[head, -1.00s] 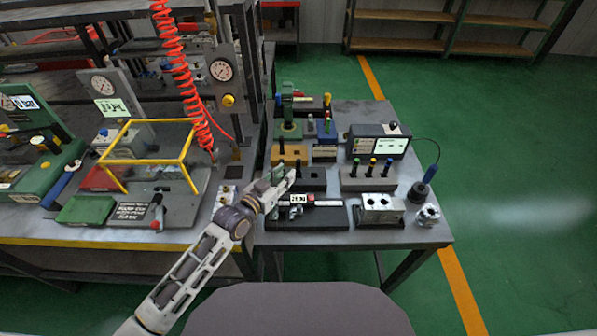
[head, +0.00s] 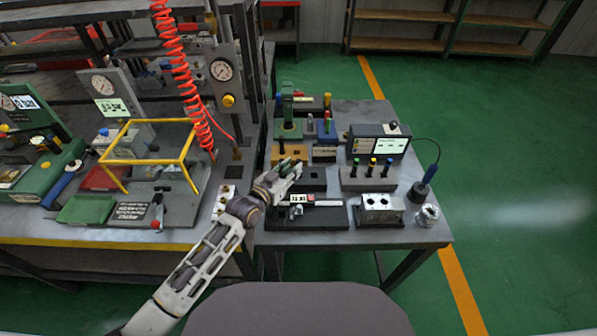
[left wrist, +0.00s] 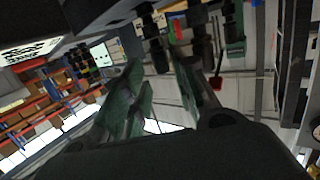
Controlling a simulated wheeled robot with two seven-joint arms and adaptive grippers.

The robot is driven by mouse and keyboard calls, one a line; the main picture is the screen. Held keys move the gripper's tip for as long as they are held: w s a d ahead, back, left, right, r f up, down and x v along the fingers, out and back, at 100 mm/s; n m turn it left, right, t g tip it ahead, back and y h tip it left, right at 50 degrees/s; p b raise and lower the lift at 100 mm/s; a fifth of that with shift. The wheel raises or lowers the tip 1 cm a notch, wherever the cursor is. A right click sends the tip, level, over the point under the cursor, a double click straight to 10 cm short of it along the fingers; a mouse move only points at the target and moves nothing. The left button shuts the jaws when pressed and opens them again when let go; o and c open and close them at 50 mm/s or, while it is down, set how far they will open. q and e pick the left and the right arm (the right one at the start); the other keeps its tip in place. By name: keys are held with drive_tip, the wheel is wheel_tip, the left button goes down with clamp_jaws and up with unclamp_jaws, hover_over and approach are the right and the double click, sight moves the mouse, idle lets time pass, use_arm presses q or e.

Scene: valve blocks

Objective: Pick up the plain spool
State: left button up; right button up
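I cannot tell for certain which piece is the plain spool. Small dark upright pieces stand at the orange block (head: 288,152), partly hidden by my left gripper (head: 291,170). The gripper is just in front of that block and above the dark block with a hole (head: 313,177). In the left wrist view, the two greenish fingers of my left gripper (left wrist: 160,85) are apart, with no held piece visible between them. A dark spool-like piece (left wrist: 156,50) shows beyond the fingertips, apparently not gripped. My right gripper is not in view.
A grey rack (head: 368,181) holds upright pieces with blue, yellow and green tops. A metal valve block (head: 379,208), a silver fitting (head: 428,215) and a measuring stand with display (head: 305,213) sit in front. A red coiled hose (head: 180,75) hangs at left.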

use_arm(q)
drive_tip(key=shift+x, duration=2.5)
drive_tip(key=shift+a+f, duration=0.1)
clamp_jaws()
